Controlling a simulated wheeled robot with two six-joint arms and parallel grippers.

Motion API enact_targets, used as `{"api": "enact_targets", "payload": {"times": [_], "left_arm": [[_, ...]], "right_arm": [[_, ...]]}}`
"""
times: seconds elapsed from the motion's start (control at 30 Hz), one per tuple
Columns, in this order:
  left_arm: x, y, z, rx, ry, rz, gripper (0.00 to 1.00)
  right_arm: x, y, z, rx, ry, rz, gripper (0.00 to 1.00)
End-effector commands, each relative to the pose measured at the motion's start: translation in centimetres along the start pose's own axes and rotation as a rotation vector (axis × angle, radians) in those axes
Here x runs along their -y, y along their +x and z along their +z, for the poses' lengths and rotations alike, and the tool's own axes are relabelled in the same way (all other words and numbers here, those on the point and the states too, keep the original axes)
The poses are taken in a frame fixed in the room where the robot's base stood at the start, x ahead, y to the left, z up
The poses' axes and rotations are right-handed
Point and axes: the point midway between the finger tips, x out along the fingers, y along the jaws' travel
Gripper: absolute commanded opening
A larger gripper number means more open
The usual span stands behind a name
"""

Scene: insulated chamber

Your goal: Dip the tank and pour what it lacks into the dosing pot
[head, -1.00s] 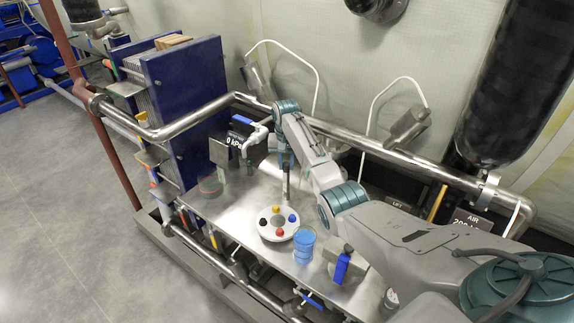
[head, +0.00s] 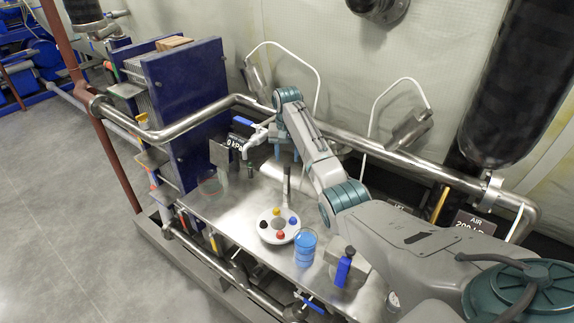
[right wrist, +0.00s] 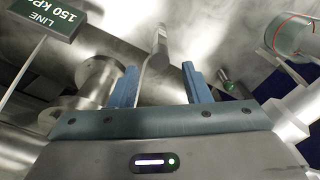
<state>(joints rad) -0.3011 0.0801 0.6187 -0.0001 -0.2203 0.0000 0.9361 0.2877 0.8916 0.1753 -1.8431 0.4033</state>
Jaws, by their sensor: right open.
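My right gripper (head: 286,152) hangs over the back of the steel bench, fingers down and apart. In the right wrist view its two blue fingers (right wrist: 160,88) are open, with a slim metal piece with a rounded end (right wrist: 158,50) showing between them; I cannot tell whether it is a dipstick or whether they touch it. A clear cup with a red line (head: 209,186) stands at the bench's left; it also shows in the right wrist view (right wrist: 291,38). I cannot identify the tank surely.
A steel rail (head: 375,150) runs behind. The bench (head: 225,215) is bare at front left.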

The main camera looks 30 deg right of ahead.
Motion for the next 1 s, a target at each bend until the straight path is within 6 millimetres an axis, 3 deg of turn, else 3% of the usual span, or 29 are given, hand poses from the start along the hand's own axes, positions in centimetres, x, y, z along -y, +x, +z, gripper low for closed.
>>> {"api": "enact_targets", "payload": {"times": [0.2,0.4,1.0], "left_arm": [[-0.1,1.7,-0.1,-0.004,0.000,0.000,0.36],[-0.2,2.2,-0.1,-0.004,0.000,0.000,0.36],[-0.2,2.0,-0.1,-0.004,0.000,0.000,0.36]], "right_arm": [[0.0,-4.1,-0.1,-0.004,0.000,-0.002,0.43],[0.0,-6.3,-0.1,-0.003,0.000,-0.001,0.43],[0.0,-6.8,0.0,-0.001,0.000,0.000,0.43]]}}
